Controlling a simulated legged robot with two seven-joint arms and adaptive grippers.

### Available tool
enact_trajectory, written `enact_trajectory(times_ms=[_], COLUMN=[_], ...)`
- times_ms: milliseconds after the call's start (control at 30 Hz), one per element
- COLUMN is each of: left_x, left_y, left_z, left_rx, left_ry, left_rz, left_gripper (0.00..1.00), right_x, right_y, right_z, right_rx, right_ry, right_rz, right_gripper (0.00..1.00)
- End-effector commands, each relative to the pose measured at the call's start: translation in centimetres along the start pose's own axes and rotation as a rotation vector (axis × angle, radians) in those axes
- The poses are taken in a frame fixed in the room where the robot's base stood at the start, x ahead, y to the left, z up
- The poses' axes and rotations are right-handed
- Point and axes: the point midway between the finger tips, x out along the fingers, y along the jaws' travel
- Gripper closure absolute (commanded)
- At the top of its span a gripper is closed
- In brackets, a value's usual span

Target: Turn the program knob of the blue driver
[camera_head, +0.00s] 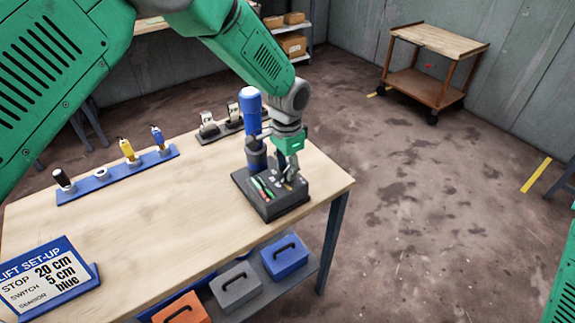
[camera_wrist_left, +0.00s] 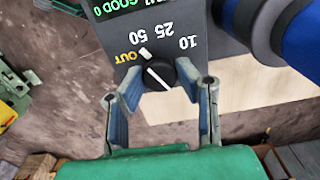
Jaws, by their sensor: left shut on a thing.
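The blue driver (camera_head: 250,106) stands upright in a holder on a dark tester box (camera_head: 276,206) at the table's right end. Its blue and dark body shows at the upper right of the left wrist view (camera_wrist_left: 300,35). The black program knob (camera_wrist_left: 158,75) sits on the box's face among the marks OUT, 10, 25 and 50. A white line crosses it, its upper end towards OUT. My left gripper (camera_head: 289,179) is at the box; its fingers (camera_wrist_left: 156,78) are shut on the knob's two sides. The knob is hard to make out in the head view. My right gripper is out of view.
A blue rack (camera_head: 117,176) with several tools lies at the back left of the wooden table (camera_head: 150,225). A sign (camera_head: 47,280) stands front left. Orange, grey and blue (camera_head: 284,257) cases are below. A cart (camera_head: 436,70) stands far off on open floor.

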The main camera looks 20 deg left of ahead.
Motion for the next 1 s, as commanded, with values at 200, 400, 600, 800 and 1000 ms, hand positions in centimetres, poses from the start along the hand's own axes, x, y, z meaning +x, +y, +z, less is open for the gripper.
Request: enact_trajectory(times_ms=[200, 400, 600, 800, 1000], left_x=[-0.48, -0.50, -0.53, -0.57, -0.41], left_y=[-0.28, -0.32, -0.36, -0.39, -0.29], left_z=[-0.33, -0.36, -0.40, -0.43, -0.32], left_rx=[0.096, 0.137, 0.145, 0.145, 0.145], left_ry=[0.011, 0.012, 0.013, 0.014, 0.010], left_rz=[-0.006, -0.007, -0.009, -0.009, -0.007], left_gripper=[1.00, 1.00, 1.00, 1.00, 0.51], right_x=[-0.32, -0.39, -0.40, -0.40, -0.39], right_y=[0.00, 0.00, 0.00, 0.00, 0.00], right_z=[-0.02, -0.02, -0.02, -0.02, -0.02], right_rx=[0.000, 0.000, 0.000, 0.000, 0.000], right_ry=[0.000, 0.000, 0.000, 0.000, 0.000], right_rz=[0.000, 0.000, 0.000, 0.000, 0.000], right_gripper=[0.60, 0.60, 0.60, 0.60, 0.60])
